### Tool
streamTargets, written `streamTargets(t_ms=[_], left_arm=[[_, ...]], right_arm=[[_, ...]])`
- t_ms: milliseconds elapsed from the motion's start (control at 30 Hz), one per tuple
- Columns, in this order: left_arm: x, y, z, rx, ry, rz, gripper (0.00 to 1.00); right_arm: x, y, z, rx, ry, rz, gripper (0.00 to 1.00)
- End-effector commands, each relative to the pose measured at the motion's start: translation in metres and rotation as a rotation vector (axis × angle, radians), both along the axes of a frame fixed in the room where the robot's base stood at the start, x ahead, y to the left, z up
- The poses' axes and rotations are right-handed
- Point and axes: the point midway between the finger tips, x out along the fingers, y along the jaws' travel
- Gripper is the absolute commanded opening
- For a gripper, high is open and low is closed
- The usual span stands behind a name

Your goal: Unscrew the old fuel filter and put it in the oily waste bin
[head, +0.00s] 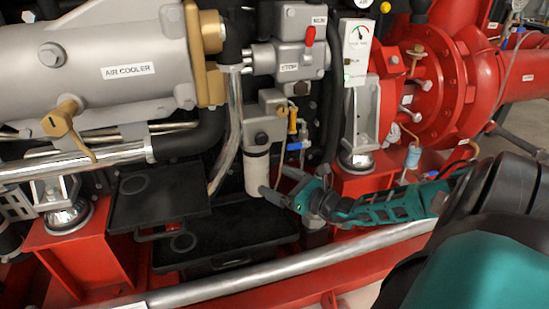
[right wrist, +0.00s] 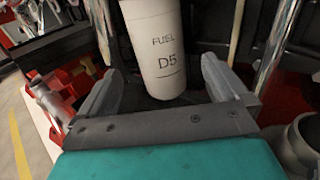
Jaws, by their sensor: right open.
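The fuel filter (head: 257,172) is a white upright cylinder hanging under a grey filter head (head: 264,128) at the middle of the engine. In the right wrist view the filter (right wrist: 158,48) shows the print "FUEL D5", and its lower end is in view. My right gripper (head: 277,186) is open at the filter's lower right side. In the wrist view its two fingers (right wrist: 160,75) stand left and right of the filter, with visible gaps on both sides. I cannot tell how deep the filter is between them. My left gripper and the oily waste bin are not in view.
Black trays (head: 226,240) lie below and left of the filter. A silver pipe (head: 285,268) and the red frame run across the front. The air cooler (head: 110,60) fills the upper left.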

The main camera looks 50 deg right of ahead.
Motion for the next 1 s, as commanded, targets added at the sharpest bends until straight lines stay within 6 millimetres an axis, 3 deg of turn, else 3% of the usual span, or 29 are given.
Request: streamTargets(t_ms=[567,1000], left_arm=[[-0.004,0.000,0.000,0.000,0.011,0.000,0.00],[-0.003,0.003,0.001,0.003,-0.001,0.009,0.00]], right_arm=[[-0.008,0.003,-0.001,0.009,-0.006,-0.006,1.00],[0.014,0.077,0.001,0.173,-0.137,-0.253,1.00]])
